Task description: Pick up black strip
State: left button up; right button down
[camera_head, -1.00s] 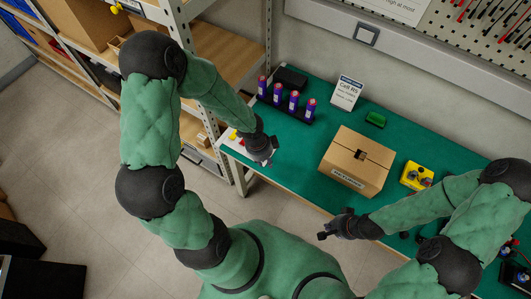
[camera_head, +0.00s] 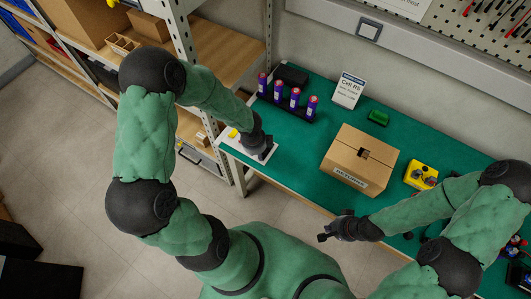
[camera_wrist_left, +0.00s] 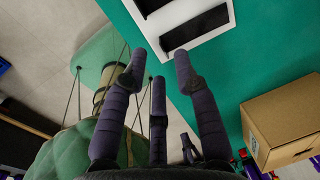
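Two black strips lie in the white tray at the top of the left wrist view, one in the middle (camera_wrist_left: 197,26) and one at the upper edge (camera_wrist_left: 147,4). The white tray (camera_wrist_left: 160,38) sits on the green table and also shows in the head view (camera_head: 228,142), partly hidden by my left arm. My left gripper (camera_wrist_left: 160,72) is open and empty, its fingers spread just short of the nearer strip; in the head view it is over the tray (camera_head: 262,152). My right gripper (camera_head: 332,228) looks open and empty, off the table's front edge.
A cardboard box (camera_head: 358,160) stands on the green table (camera_head: 310,145). Several purple cells (camera_head: 294,98) stand in a black holder behind my left gripper. A sign (camera_head: 348,91), a green block (camera_head: 378,118) and a yellow box (camera_head: 420,176) are nearby. Metal shelving rises at left.

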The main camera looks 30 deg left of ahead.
aim_at(266, 150)
pick_arm(q)
jog(key=f, duration=0.1)
jog(key=f+b, duration=0.1)
jog(key=f, duration=0.1)
jog(key=f+b, duration=0.1)
jog(key=shift+w+d+f, duration=0.2)
jog(key=shift+w, duration=0.2)
grip_shut()
jog(key=shift+r, duration=0.1)
